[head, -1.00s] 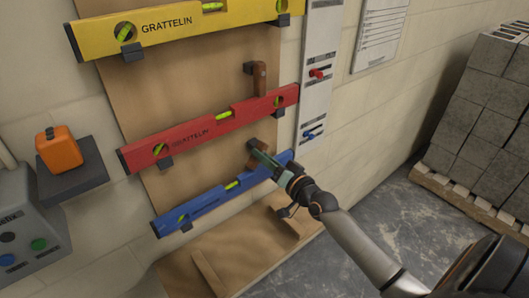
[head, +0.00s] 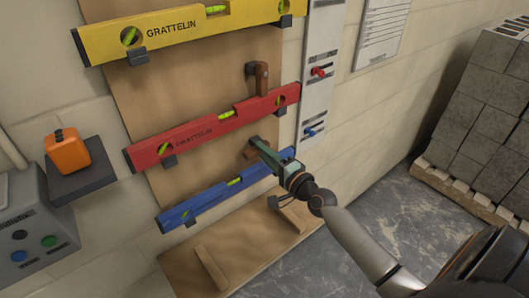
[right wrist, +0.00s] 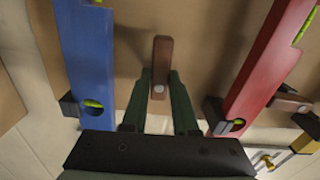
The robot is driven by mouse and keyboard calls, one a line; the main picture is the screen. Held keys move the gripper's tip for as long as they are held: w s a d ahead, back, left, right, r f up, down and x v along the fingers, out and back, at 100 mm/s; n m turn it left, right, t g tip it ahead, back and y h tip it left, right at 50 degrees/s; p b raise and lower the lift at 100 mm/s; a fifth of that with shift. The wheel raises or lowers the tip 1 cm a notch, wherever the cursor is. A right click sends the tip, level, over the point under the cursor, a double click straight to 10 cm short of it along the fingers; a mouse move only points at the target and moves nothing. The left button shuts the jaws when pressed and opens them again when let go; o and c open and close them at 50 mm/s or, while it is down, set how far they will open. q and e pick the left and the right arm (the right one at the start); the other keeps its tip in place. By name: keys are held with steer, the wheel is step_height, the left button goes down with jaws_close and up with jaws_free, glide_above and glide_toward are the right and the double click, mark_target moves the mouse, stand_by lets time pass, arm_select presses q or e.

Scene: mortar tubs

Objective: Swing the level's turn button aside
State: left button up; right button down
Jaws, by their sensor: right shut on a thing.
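The blue level (head: 208,203) rests on its brackets low on the brown board. Its brown wooden turn button (head: 248,152) sits just above it, below the red level. My right gripper (head: 257,144) is at that button, its arm in front of the blue level's right part. In the right wrist view the gripper (right wrist: 160,85) has a dark green finger on each side of the button (right wrist: 162,55), around its screw end, shut on it. The button points along the levels, with board showing between it and the blue level (right wrist: 88,55). My left gripper is not in view.
The red level (head: 205,130) with its upright turn button (head: 262,76) and the yellow level (head: 185,30) hang above. A white strip with red and blue switches (head: 318,85) is at the right. An orange object (head: 66,153) sits on a dark shelf at the left.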

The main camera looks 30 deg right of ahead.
steer(key=shift+r+m, duration=0.1)
steer(key=shift+m, duration=0.4)
steer(key=c, duration=0.7)
jaws_free()
steer(key=shift+s+d+b, duration=0.15)
steer(key=shift+s+b, duration=0.25)
steer(key=shift+s, duration=1.7)
steer(key=shift+s+d+b, duration=0.2)
steer(key=shift+s+b, duration=0.2)
steer(key=shift+s, duration=1.65)
steer(key=shift+s+d+b, duration=0.15)
steer(key=shift+s+b, duration=0.25)
steer(key=shift+s, duration=1.7)
